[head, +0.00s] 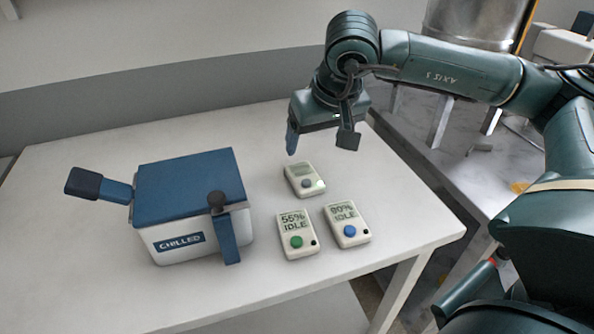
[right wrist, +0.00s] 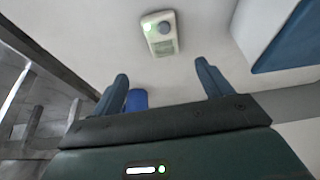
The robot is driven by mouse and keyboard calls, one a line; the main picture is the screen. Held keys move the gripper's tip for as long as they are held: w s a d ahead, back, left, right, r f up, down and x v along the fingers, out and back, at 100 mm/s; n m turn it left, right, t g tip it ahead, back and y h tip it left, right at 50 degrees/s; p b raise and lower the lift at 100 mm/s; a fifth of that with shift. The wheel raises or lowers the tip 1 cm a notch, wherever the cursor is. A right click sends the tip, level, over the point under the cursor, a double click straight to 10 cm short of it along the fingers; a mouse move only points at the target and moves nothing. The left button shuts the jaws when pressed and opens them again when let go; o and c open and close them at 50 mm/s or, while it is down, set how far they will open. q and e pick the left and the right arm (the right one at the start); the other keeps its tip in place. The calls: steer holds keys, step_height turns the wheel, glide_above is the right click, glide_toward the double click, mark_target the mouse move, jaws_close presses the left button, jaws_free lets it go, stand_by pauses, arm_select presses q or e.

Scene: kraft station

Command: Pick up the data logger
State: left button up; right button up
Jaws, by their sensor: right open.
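Three small white handheld devices lie on the table, and no label tells which is the data logger. The one with a grey button (head: 305,180) lies farthest back, under my right gripper; it also shows in the right wrist view (right wrist: 160,33) with a bright green light. The green-button device (head: 296,233) reads 55% IDLE, and the blue-button device (head: 347,223) reads 90% IDLE. My right gripper (head: 320,146) is open and empty above and behind the grey-button device. In the right wrist view its fingers (right wrist: 162,75) stand apart, touching no device. My left gripper is out of view.
A blue-lidded white box (head: 190,188) marked CHILLED stands left of the devices, with a blue latch and a side handle. A grey bench with a metal vessel (head: 475,22) stands behind at the right.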

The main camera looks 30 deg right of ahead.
glide_toward(303, 173)
steer(key=x, duration=0.3)
steer(key=shift+s+d, duration=0.15)
steer(key=shift+d, duration=0.15)
steer(key=x, duration=0.4)
steer(key=shift+w+a+f+p, duration=0.25)
steer(key=shift+w+a+p, duration=0.05)
steer(key=shift+w, duration=0.05)
steer(key=shift+w+f, duration=0.2)
steer(key=shift+f, duration=0.35)
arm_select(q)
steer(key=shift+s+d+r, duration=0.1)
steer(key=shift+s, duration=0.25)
arm_select(e)
steer(key=shift+c, duration=0.5)
steer(key=c, duration=1)
steer(key=shift+r, duration=0.1)
